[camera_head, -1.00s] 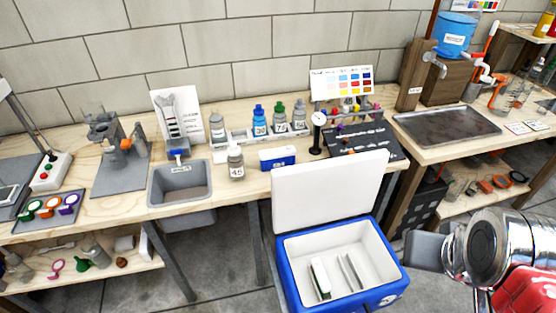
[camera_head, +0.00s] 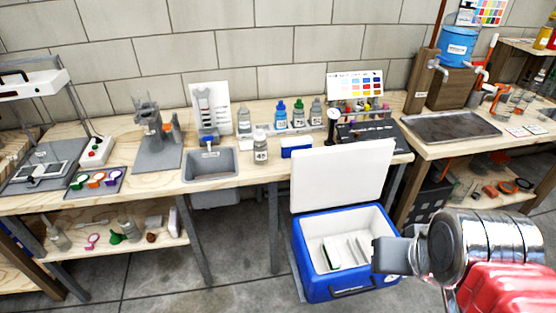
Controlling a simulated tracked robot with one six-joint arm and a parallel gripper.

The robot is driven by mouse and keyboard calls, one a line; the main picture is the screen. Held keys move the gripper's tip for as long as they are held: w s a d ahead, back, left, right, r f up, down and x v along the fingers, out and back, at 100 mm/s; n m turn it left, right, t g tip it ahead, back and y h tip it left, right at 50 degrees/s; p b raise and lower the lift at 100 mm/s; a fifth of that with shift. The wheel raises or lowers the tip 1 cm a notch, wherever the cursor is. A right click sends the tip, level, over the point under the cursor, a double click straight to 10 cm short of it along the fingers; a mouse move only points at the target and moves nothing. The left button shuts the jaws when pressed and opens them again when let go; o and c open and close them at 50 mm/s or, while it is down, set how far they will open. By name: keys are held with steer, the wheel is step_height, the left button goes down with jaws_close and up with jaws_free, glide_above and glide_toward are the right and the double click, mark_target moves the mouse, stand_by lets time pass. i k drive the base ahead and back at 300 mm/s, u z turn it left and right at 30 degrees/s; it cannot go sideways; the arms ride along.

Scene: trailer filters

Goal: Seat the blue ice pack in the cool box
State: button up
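The blue ice pack (camera_head: 297,148) is a small blue block with a white face, standing near the front edge of the wooden bench. The raised lid covers its lower right part. The cool box (camera_head: 318,287) stands on the floor below, blue outside and white inside, with its white lid (camera_head: 340,178) open against the bench side. Inside it, a green-and-white pack stands at the left, with thin upright white dividers beside it. My gripper (camera_head: 388,256) is at the box's right side, well away from the ice pack. Its grey fingers overlap in view, and the opening between them is hidden.
A bottle labelled 45 (camera_head: 261,147) stands left of the ice pack. Several bottles in a rack (camera_head: 295,137) are behind. A grey sink (camera_head: 209,164) is further left, and a dark case (camera_head: 368,133) lies right. Bare floor is left of the box.

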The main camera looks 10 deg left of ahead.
mark_target(352, 229)
steer(key=u, duration=0.4)
steer(key=k, duration=0.8)
steer(key=u, duration=0.8)
steer(key=i, duration=2.1)
steer(key=z, duration=0.9)
steer(key=i, duration=0.65)
steer(key=z, duration=0.4)
